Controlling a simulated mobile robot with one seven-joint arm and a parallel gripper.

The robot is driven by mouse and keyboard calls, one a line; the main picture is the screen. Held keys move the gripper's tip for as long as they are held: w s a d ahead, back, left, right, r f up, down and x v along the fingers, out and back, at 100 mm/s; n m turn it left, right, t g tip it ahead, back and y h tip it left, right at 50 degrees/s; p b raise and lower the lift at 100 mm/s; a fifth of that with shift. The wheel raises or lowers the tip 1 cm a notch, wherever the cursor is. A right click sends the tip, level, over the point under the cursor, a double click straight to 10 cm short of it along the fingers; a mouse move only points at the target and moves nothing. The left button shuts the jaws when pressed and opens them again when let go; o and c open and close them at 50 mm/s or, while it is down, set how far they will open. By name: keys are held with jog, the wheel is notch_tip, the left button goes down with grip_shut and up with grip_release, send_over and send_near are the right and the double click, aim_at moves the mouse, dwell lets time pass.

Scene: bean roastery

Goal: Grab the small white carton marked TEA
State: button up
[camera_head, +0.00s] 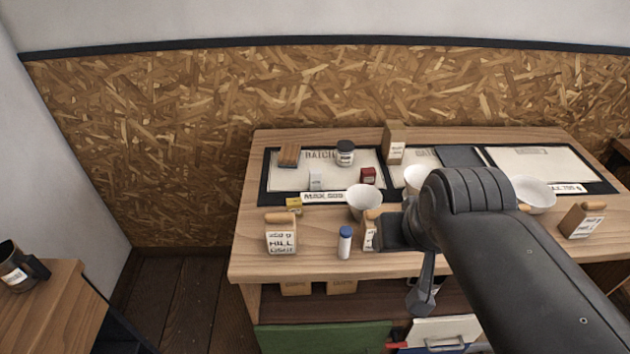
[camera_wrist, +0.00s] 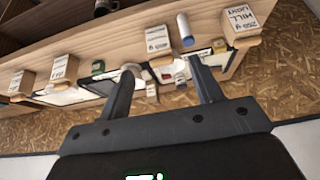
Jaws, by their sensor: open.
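A small white carton (camera_head: 316,181) stands on the left dark-edged mat, behind the strip reading MAX 500; its marking is too small to read. In the head view my gripper (camera_head: 385,235) is over the front of the bench, right of and nearer than the carton, partly hidden by my arm.
On the bench (camera_head: 300,137), a white cup (camera_head: 363,200), a blue-capped tube (camera_head: 345,243) and a HILL bag (camera_head: 280,236) stand in front of the carton.

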dwell(0.5)
jog(key=w+a+r+g, duration=0.1)
jog(key=w+r, duration=0.3)
jog(key=w, duration=0.6)
jog(key=n+g, duration=0.1)
jog(key=g, duration=0.4)
send_over(315, 171)
jog(key=f, duration=1.4)
jog(key=shift+w+d+f, duration=0.1)
jog(key=shift+w+f, duration=0.05)
jog(key=shift+w, duration=0.15)
jog(key=shift+w+f, duration=0.1)
jog(key=shift+f, duration=0.25)
notch_tip(315, 171, down, 5)
jog(key=shift+r, duration=0.15)
jog(key=f, duration=0.5)
jog(key=shift+s+f, duration=0.35)
